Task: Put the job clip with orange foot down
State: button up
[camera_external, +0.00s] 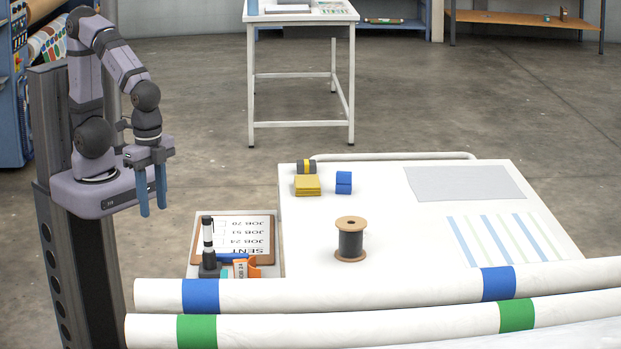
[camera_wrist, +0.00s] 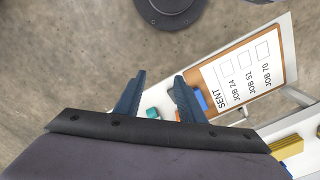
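In the wrist view only a bit of orange shows beside the right finger; the rest is hidden. My gripper (camera_external: 153,211) is up in the air to the left of the shelf, with its blue fingers pointing down. In the wrist view the fingers of my gripper (camera_wrist: 160,76) are apart with nothing between them. The clipboard (camera_external: 262,262) carries a sheet headed SENT with JOB 24, 51 and 70 lines.
A black-and-white upright object (camera_external: 208,248), a blue piece (camera_external: 233,257) and a teal piece (camera_external: 224,274) crowd the clip. The white table (camera_external: 390,215) holds a spool (camera_external: 351,240), yellow pads (camera_external: 307,185) and blue blocks (camera_external: 343,183). Long white rolls (camera_external: 340,293) cross the front.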

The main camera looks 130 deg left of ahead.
jog(key=w+a+r+n+p, duration=0.2)
jog(key=w+a+n, duration=0.2)
jog(key=w, duration=0.4)
jog(key=n+p, duration=0.2)
jog(key=n, duration=0.4)
send_over(243, 260)
notch_tip(243, 260, down, 9)
jog(key=shift+f+p, duration=0.3)
jog(key=shift+f, duration=3.85)
grip_shut()
